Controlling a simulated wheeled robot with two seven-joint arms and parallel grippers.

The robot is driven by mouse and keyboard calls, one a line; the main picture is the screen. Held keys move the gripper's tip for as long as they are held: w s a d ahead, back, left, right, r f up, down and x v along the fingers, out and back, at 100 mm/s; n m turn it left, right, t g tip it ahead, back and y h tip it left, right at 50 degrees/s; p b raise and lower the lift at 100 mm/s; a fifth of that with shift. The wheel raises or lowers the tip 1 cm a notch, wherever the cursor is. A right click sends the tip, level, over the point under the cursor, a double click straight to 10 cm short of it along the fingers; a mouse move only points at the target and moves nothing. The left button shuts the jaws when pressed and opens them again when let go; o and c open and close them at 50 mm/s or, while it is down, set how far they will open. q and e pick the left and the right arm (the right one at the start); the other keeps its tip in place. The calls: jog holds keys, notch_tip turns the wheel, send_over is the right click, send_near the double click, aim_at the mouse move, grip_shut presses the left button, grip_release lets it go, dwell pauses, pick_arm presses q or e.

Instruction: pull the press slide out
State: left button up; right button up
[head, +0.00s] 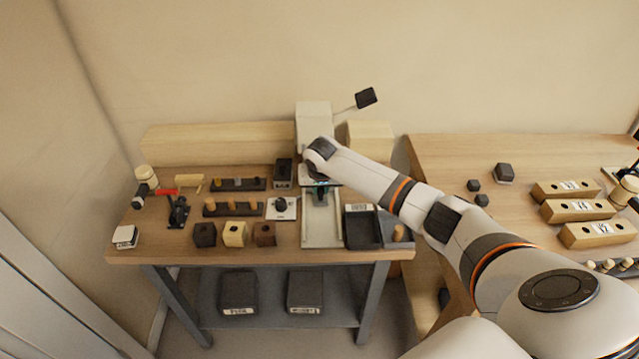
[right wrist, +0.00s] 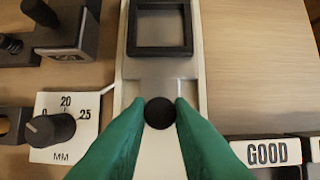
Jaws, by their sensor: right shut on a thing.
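The press (head: 313,115) is a pale block-like machine with a lever and dark pad at the back of the left bench. Its slide (right wrist: 160,68) shows in the right wrist view as a light plate with a black square frame (right wrist: 160,50) and a round black knob (right wrist: 160,112). My right gripper (head: 320,185) is in front of the press. In the right wrist view its green fingers (right wrist: 160,114) are shut on the knob, one on each side. The pale track (head: 322,232) runs toward the bench's front edge. My left gripper is not in view.
A dial plate (right wrist: 65,125) marked 20 and 25 MM lies left of the slide. A dark tray (head: 362,228) stands right of the track, near the GOOD label (right wrist: 267,154). Several blocks and pegs crowd the bench's left side.

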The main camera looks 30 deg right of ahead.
jog(key=shift+s+a+r+p, duration=0.15)
jog(key=shift+s+p, duration=0.1)
jog(key=shift+p, duration=0.2)
jog(key=s+a+g+p, duration=0.1)
jog(key=s+p, duration=0.1)
jog(key=p, duration=0.1)
jog(key=shift+a+y, duration=0.15)
jog(key=shift+y, duration=0.25)
jog(key=shift+s+a+g, duration=0.1)
jog(key=shift+s+g, duration=0.1)
jog(key=shift+g, duration=0.2)
jog(key=shift+s+a+f, duration=0.1)
jog(key=shift+s+f, duration=0.05)
jog(key=shift+f, duration=0.05)
jog(key=shift+p, duration=0.35)
